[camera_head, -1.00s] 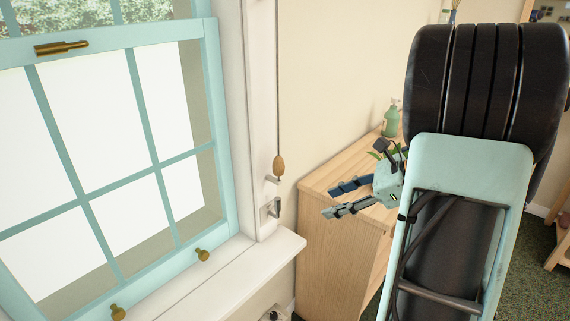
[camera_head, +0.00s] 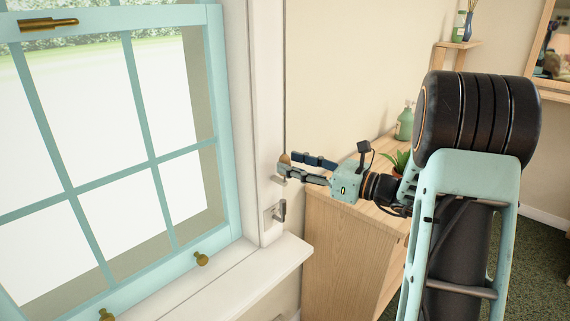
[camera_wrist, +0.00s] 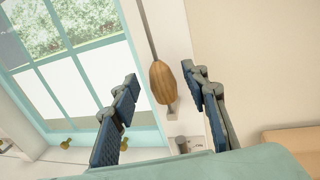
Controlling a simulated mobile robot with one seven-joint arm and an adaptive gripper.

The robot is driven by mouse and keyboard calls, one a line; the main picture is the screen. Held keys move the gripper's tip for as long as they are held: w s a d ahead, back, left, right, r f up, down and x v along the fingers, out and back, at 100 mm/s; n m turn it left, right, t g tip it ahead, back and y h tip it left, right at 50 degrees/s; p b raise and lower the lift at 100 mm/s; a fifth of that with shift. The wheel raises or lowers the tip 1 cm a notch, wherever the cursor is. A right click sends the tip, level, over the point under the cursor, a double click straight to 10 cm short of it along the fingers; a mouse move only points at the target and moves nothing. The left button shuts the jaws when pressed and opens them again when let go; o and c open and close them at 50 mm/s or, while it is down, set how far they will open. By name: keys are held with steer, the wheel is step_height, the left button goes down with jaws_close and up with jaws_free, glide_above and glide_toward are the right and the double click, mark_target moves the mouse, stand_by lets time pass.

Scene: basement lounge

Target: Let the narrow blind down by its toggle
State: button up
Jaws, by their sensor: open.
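The toggle (camera_wrist: 164,82) is a wooden, acorn-shaped piece on the end of a cord (camera_wrist: 147,30). In the wrist view it hangs between the two fingers of my open gripper (camera_wrist: 164,95), with a gap on each side. In the head view the toggle (camera_head: 284,158) shows at the fingertips of my gripper (camera_head: 287,163), partly hidden by them. The cord (camera_head: 286,80) runs up beside the white window frame. The blind itself is not clearly in view.
The teal window (camera_head: 155,160) and white sill (camera_head: 235,275) lie to the left. A wooden cabinet (camera_head: 345,245) with a green bottle (camera_head: 404,124) and a plant (camera_head: 398,164) stands to the right.

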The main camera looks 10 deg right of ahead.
steer(key=shift+x, duration=1.5)
steer(key=shift+c, duration=0.4)
jaws_close()
